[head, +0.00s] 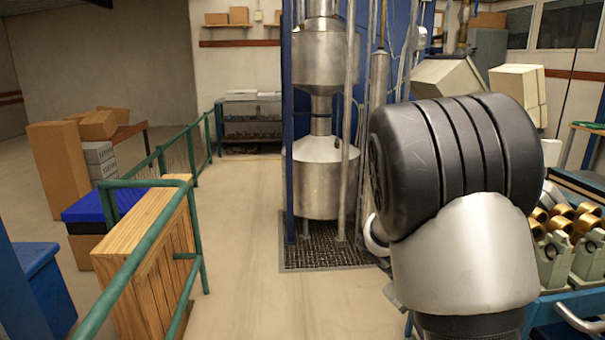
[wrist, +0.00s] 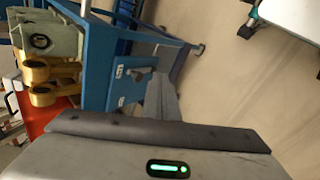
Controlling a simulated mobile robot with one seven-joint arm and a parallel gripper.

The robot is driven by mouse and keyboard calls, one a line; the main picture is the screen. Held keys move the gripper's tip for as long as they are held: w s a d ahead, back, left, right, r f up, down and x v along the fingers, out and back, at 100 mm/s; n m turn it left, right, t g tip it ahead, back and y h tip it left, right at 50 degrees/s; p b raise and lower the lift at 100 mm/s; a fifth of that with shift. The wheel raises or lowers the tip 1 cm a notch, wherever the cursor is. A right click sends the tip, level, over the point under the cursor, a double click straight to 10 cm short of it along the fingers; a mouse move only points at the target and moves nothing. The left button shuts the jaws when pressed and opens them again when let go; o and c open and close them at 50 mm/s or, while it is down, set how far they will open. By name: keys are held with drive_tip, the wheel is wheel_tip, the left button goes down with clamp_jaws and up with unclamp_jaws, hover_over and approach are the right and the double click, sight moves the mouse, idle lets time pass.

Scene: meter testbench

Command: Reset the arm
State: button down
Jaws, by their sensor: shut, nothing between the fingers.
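My gripper (wrist: 160,92) shows in the wrist view as grey fingers held together beyond the wrist housing with its green light. It is shut and empty, pointing toward the floor beside a blue cart. In the head view my arm fills the right side, with a black ribbed joint and a silver link. The gripper itself does not show in that view.
The blue cart (wrist: 98,45) carries brass meter fittings (wrist: 50,83), close left of the gripper. In the head view, steel tanks (head: 319,180) stand behind my arm. A green railing (head: 125,275) lies left; the floor (head: 245,250) between is clear.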

drive_tip(key=s+a+r+m+t+y, duration=0.2)
drive_tip(key=s+a+r+y, duration=0.2)
drive_tip(key=s+a+r, duration=0.55)
drive_tip(key=s+a+r+m+t+y, duration=0.1)
drive_tip(key=s+a+r+t+y, duration=0.25)
drive_tip(key=s+a+r, duration=0.6)
drive_tip(key=s+d+r+p, duration=0.1)
drive_tip(key=r+p, duration=0.8)
drive_tip(key=p, duration=0.2)
drive_tip(key=s+d+r+g+p, duration=0.1)
drive_tip(key=d+r+p, duration=0.1)
drive_tip(key=r+p, duration=0.7)
drive_tip(key=shift+r+p, duration=0.15)
drive_tip(key=shift+p, duration=0.7)
